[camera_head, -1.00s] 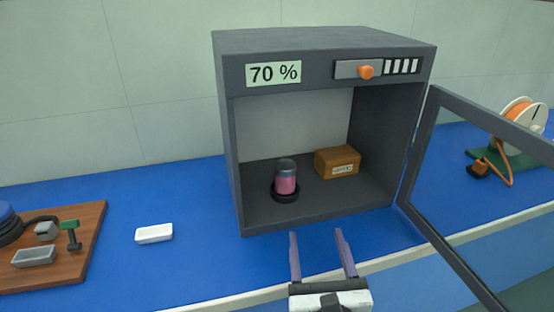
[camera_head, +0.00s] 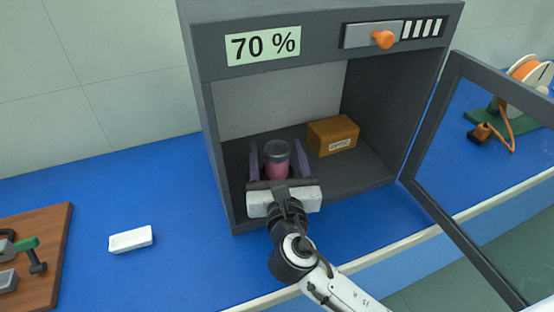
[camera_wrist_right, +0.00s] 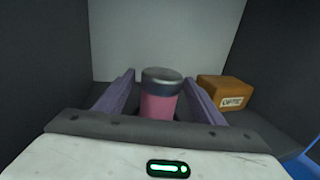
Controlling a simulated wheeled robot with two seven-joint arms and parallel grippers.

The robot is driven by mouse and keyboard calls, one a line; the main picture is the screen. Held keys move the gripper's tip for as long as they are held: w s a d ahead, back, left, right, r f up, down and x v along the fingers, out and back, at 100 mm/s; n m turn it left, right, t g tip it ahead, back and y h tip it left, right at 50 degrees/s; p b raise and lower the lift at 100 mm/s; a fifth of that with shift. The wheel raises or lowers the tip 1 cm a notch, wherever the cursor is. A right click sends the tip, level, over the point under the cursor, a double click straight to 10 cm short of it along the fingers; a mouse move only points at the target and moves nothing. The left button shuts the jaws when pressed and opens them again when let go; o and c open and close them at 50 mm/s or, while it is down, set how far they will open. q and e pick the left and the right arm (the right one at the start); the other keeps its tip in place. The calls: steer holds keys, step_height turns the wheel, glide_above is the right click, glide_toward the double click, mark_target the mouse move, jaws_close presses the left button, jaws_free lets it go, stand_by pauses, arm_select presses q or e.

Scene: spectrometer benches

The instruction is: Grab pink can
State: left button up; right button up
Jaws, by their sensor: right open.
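The pink can (camera_head: 277,161) has a dark grey top and stands upright inside the open grey cabinet (camera_head: 222,150). My right gripper (camera_head: 276,150) reaches into the cabinet with its two purple fingers apart, one on each side of the can. In the right wrist view the can (camera_wrist_right: 160,98) stands between the open fingers (camera_wrist_right: 160,88), and small gaps seem to show on both sides. The can's lower part is hidden behind the gripper's body. My left gripper does not show.
A brown labelled box (camera_head: 332,135) sits right of the can in the cabinet. The cabinet's framed door (camera_head: 460,220) stands open at the right. A white block (camera_head: 131,239) lies on the blue bench, and a wooden board (camera_head: 48,265) with parts is at far left.

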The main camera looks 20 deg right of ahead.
steer(key=shift+x, duration=1.55)
steer(key=shift+r, duration=0.1)
steer(key=c, duration=1.2)
